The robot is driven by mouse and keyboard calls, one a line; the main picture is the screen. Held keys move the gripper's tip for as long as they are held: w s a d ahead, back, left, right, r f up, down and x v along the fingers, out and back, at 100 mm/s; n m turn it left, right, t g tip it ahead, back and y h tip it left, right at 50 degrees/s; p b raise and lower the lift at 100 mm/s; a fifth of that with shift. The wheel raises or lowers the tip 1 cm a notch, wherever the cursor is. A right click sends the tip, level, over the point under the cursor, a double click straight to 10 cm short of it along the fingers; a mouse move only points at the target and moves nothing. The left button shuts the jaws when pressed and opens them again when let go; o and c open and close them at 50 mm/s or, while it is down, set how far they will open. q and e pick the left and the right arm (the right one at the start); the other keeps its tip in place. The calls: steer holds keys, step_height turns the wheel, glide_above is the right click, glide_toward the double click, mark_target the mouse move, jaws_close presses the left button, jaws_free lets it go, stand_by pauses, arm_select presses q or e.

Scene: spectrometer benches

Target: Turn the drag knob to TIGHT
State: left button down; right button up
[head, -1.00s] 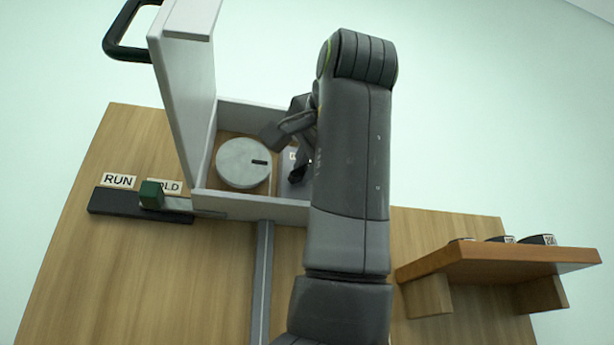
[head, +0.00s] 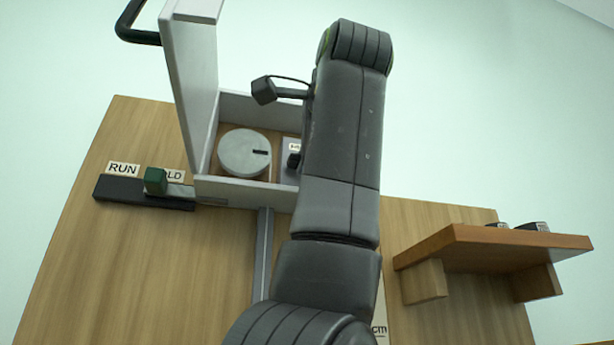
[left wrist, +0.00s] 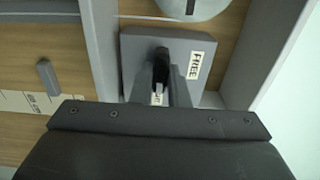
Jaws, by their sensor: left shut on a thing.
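The drag knob (left wrist: 160,68) is a small dark knob on a grey plate (left wrist: 133,50) in the left wrist view. A FREE label (left wrist: 195,65) is beside it, and another white label (left wrist: 157,99) is mostly hidden by the fingers. My left gripper (left wrist: 163,80) is shut on the knob, with a finger on each side. In the head view my left arm hides the gripper and most of the plate (head: 287,148). A dark piece shows at the plate's edge there; I cannot tell if it is knob or finger. My right gripper is not in view.
The plate sits inside an open white box (head: 245,191) with a raised lid (head: 190,80), beside a round grey dial (head: 244,153). A green slider (head: 155,181) is near the RUN label (head: 123,169). A wooden shelf (head: 480,240) stands at right.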

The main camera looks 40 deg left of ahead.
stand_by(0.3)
arm_select(q)
steer(key=c, duration=1.4)
jaws_free()
steer(key=v, duration=1.7)
steer(key=shift+s+d, duration=0.2)
steer(key=shift+d, duration=0.05)
